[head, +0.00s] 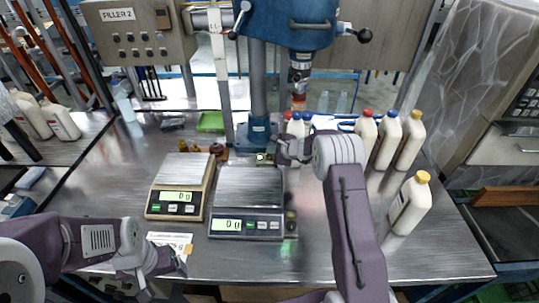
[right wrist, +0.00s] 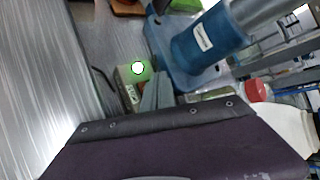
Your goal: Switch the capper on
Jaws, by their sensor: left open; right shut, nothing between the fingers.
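The capper (head: 258,133) is a blue press with a column and a blue base, at the back middle of the steel table; its base also shows in the right wrist view (right wrist: 205,45). A small switch box (right wrist: 130,95) stands beside the base. Its round button (right wrist: 137,68) shows bright white with a green glow; it is a small bright spot in the head view (head: 261,157). My right gripper (head: 275,158) is shut and empty, with its fingertips (right wrist: 158,88) close beside the box; I cannot tell whether they touch it. My left gripper (head: 165,270) is open and empty at the front left.
Two scales, a tan one (head: 180,187) and a grey one (head: 248,203), stand in the middle. White bottles with red, blue and yellow caps stand at the right, one yellow-capped bottle (head: 409,204) nearer the front. A green tray (head: 210,122) lies left of the capper.

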